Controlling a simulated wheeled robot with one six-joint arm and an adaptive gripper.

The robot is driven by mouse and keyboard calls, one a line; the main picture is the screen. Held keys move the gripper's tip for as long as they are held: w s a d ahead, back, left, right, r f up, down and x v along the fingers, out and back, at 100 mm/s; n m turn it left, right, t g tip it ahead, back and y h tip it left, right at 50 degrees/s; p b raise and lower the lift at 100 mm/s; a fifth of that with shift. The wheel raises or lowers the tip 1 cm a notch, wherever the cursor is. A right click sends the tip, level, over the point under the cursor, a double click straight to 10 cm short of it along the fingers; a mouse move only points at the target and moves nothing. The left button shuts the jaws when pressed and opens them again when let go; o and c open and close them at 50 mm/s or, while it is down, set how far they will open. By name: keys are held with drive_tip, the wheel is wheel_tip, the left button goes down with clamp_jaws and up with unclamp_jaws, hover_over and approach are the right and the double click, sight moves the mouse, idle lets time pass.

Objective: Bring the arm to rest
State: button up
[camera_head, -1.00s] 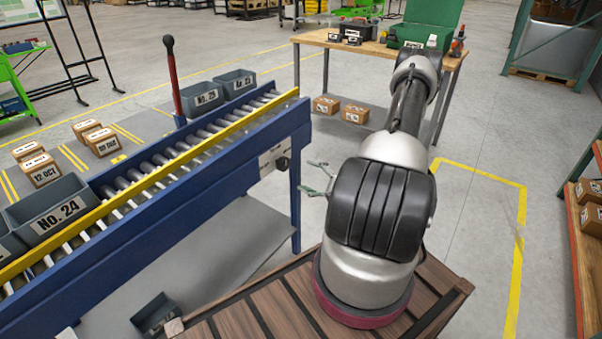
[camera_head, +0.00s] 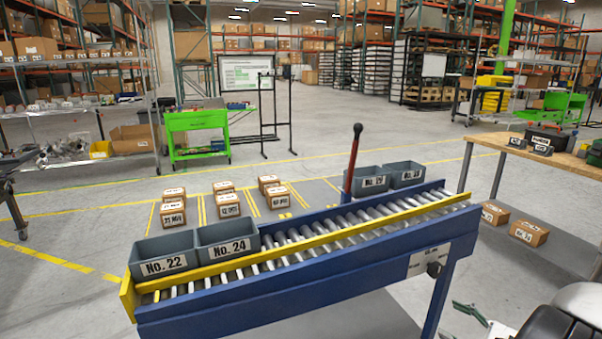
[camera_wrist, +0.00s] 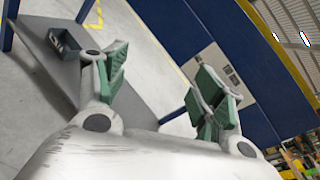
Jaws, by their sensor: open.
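My gripper (camera_wrist: 160,90) shows in the wrist view with its two green-padded fingers spread apart and nothing between them. It faces the blue side of the conveyor (camera_wrist: 190,35) and the floor beside it. In the head view, my gripper (camera_head: 471,314) shows small at the lower right, in front of the conveyor's right leg. Part of my arm shows at the lower right corner of the head view. Most of the arm is outside that view.
The roller conveyor (camera_head: 300,288) carries bins No. 22 (camera_head: 164,258) and No. 24 (camera_head: 228,247), with two more bins at its far side. A red lever (camera_head: 353,160) stands beside it. A wooden workbench (camera_head: 560,160) is at right. Small boxes sit on the floor behind.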

drive_tip(key=s+r+n+g+h, duration=0.3)
drive_tip(key=s+r+n+g, duration=0.9)
drive_tip(key=s+r+g, duration=0.3)
wheel_tip(320, 180, up, 13)
drive_tip(key=w+d+n+t+h, duration=0.2)
drive_tip(key=n+h, duration=0.4)
drive_tip(key=h, duration=0.1)
drive_tip(key=a+r+n+t+h, duration=0.1)
drive_tip(key=a+r+n+t, duration=0.3)
drive_tip(key=r, duration=0.4)
drive_tip(key=shift+w+a+r+t, duration=0.15)
drive_tip(key=shift+a+t, duration=0.25)
drive_tip(key=shift+a, duration=0.5)
drive_tip(key=shift+c, duration=0.2)
